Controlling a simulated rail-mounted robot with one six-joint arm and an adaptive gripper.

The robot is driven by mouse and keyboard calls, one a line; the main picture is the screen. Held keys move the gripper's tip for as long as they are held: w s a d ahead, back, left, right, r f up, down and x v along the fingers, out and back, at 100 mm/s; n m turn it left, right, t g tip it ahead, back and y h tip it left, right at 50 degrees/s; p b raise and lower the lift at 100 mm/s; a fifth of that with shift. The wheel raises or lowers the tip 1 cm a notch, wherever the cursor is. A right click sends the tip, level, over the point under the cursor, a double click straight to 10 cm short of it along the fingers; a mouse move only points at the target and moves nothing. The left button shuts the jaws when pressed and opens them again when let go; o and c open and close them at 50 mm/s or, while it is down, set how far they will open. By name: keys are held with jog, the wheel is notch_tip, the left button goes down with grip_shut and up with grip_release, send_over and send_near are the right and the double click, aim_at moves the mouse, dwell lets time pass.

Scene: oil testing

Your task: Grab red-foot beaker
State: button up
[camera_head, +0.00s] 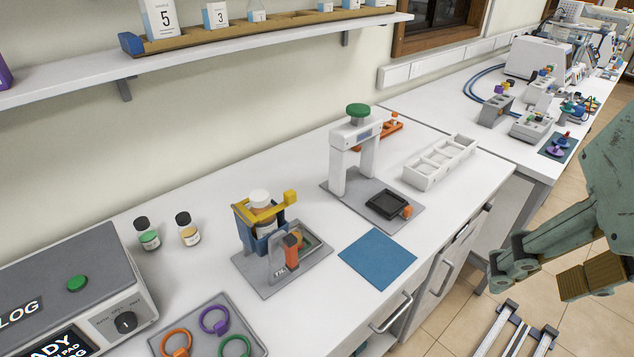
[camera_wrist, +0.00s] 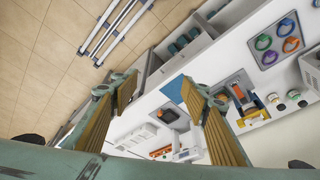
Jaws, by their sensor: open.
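I cannot clearly make out a beaker with a red foot in either view. Small items with coloured bases, red and purple among them, stand on a dark mat (camera_head: 556,147) on the far bench in the head view. They are too small to tell apart. My gripper (camera_head: 540,277) is at the right of the head view, in front of the bench and over the floor. In the wrist view my gripper (camera_wrist: 158,98) has its two tan-padded fingers wide apart, with nothing between them.
The near bench holds a blue pad (camera_head: 377,259), a white press-like stand (camera_head: 341,170), a white rack (camera_head: 438,165), a yellow-and-blue holder (camera_head: 258,225), two small bottles and a grey tray (camera_head: 166,340) with coloured rings. Metal rails (camera_head: 510,330) run along the floor.

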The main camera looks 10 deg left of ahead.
jog(key=w+a+f+m+g+y+p, duration=0.1)
jog(key=w+a+f+m+g+p, duration=0.15)
jog(key=w+a, duration=0.7)
jog(key=w+a+f+m+g+y+p, duration=0.15)
jog(key=w+a+m, duration=0.35)
jog(key=w, duration=0.8)
jog(key=w+a+f+m+g+p, duration=0.1)
jog(key=w+a+f+m, duration=0.1)
jog(key=w+a+f, duration=0.4)
jog(key=w+a+f+m+g+y+p, duration=0.1)
jog(key=w+a+f+m+p, duration=0.1)
jog(key=w+a+f, duration=0.4)
jog(key=a+f, duration=0.5)
jog(key=a, duration=0.1)
jog(key=shift+w+f+m+p, duration=0.25)
jog(key=shift+w+m+p, duration=0.05)
jog(key=shift+w+m, duration=0.1)
jog(key=shift+f, duration=0.1)
jog(key=shift+b+x, duration=0.3)
jog(key=shift+x, duration=3.85)
jog(key=shift+a+f, duration=0.1)
jog(key=shift+a, duration=0.05)
jog(key=shift+x, duration=2.5)
